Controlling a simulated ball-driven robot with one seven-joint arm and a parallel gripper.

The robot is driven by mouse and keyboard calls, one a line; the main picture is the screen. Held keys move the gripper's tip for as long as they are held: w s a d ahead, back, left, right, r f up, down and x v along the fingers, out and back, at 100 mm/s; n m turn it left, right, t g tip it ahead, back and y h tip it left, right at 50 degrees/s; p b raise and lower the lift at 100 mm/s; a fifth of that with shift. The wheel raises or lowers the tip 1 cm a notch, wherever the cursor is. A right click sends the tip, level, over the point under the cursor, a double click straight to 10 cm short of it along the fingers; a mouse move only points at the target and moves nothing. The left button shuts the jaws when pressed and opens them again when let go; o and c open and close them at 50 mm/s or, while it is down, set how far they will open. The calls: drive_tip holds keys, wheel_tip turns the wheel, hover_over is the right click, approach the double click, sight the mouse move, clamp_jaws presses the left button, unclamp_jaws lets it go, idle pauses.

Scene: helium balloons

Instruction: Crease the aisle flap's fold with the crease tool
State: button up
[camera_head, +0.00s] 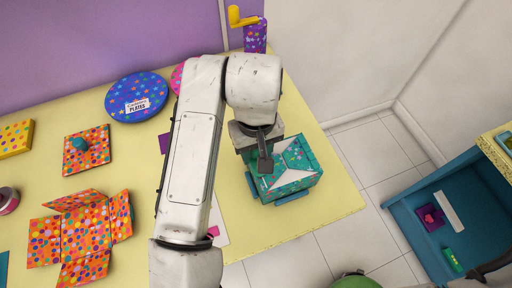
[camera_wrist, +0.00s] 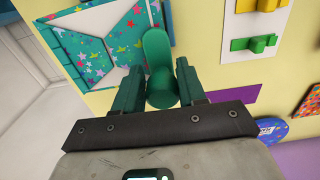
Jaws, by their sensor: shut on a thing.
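A teal, star-patterned box (camera_head: 295,181) with white areas on its top stands near the right end of the yellow table. Its teal flaps and white areas also show at the upper left of the wrist view (camera_wrist: 84,54). I cannot tell which flap is the aisle flap. My gripper (camera_head: 264,160) is over the left part of the box top. In the wrist view my gripper (camera_wrist: 160,78) is shut on a green, round-ended crease tool (camera_wrist: 156,50). The tool's far end overlaps the box's edge in that view; whether it touches is unclear.
An orange dotted open box (camera_head: 82,236), an orange square with a teal knob (camera_head: 86,150) and a blue plates disc (camera_head: 137,98) lie to the left. A yellow-handled purple thing (camera_head: 254,36) stands at the back. A blue tray (camera_head: 458,215) is at the right, across a floor gap.

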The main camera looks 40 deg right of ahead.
drive_tip(key=shift+r+p, duration=2)
drive_tip(key=shift+r, duration=0.45)
